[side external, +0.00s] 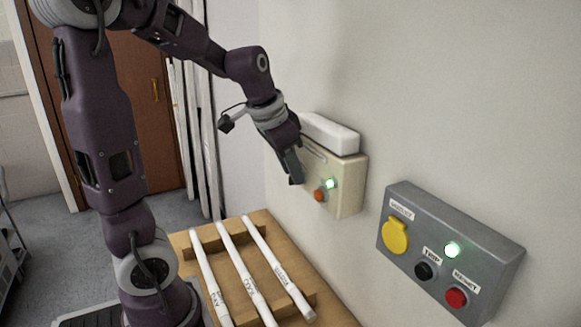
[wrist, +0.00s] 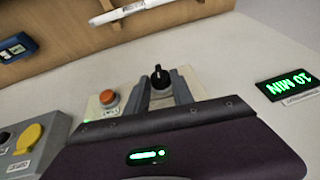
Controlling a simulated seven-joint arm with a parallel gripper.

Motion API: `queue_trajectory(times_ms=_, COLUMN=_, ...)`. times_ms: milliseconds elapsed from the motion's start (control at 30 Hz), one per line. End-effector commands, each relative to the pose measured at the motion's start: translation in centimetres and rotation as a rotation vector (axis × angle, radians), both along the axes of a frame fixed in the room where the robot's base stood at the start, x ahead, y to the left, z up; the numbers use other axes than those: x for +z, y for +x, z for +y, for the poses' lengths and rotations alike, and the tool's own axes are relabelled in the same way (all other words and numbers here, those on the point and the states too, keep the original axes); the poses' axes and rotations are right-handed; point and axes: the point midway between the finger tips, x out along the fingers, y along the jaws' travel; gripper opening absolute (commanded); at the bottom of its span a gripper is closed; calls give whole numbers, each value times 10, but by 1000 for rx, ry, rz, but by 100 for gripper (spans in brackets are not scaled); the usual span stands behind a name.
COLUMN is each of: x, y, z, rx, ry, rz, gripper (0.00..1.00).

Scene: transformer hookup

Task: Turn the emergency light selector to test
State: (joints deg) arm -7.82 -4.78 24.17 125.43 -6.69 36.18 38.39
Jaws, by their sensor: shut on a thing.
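The beige box (side external: 345,190) with a white lamp housing (side external: 330,132) on top is mounted on the wall; it is the emergency light unit. My gripper (side external: 296,178) is at its front face in the side view, and the selector is hidden behind it there. In the wrist view the black selector knob (wrist: 157,73) shows between the two fingers of my gripper (wrist: 161,84), which is shut on it. The knob's markings cannot be read. An orange button (side external: 320,195) and a lit green lamp (side external: 330,184) sit beside the gripper; the button also shows in the wrist view (wrist: 108,97).
A grey wall box (side external: 480,250) with a yellow knob (side external: 395,236), black button (side external: 423,271), red button (side external: 456,297) and green lamp is at right. White tubes (side external: 245,270) lie on a wooden rack below.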

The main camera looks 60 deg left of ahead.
Motion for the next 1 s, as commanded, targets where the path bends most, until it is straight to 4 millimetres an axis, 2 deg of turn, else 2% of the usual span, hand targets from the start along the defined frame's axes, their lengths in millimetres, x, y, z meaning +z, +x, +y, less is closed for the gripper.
queue_trajectory(times_ms=500, x=-3, y=1, z=-13, rx=-10, ry=397, rz=-2, gripper=0)
queue_trajectory(times_ms=1000, x=-7, y=0, z=-16, rx=-3, ry=575, rz=1, gripper=0)
